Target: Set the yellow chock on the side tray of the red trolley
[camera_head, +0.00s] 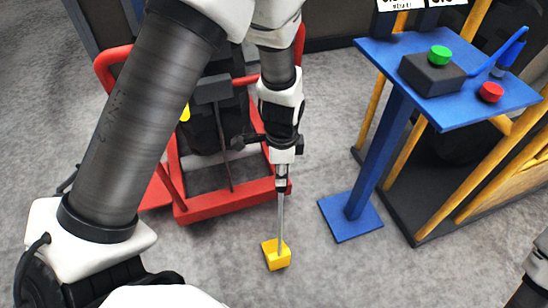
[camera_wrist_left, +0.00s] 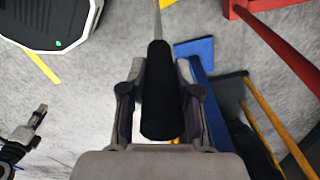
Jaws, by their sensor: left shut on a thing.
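The yellow chock (camera_head: 277,256) is a small block at the lower end of a thin metal rod, low over the floor in the head view. I cannot tell whether it touches the floor. My left gripper (camera_head: 282,184) is above it, shut on the black handle (camera_wrist_left: 160,90) of this rod; the left wrist view shows the handle between the fingers. The chock is not clearly seen there. The red trolley (camera_head: 228,207) stands behind, partly hidden by my left arm. A red flat part (camera_head: 156,192) shows at its left side; I cannot tell whether it is the side tray. My right gripper (camera_wrist_left: 38,117) seems to show in the left wrist view, its opening unclear.
A blue stand (camera_head: 375,50) at right carries a dark box with a green button (camera_head: 439,54), a red button (camera_head: 490,92) and a blue tool. Its blue foot (camera_head: 350,216) is on the floor. A yellow-barred frame (camera_head: 500,177) stands beside it. Grey floor around the chock is clear.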

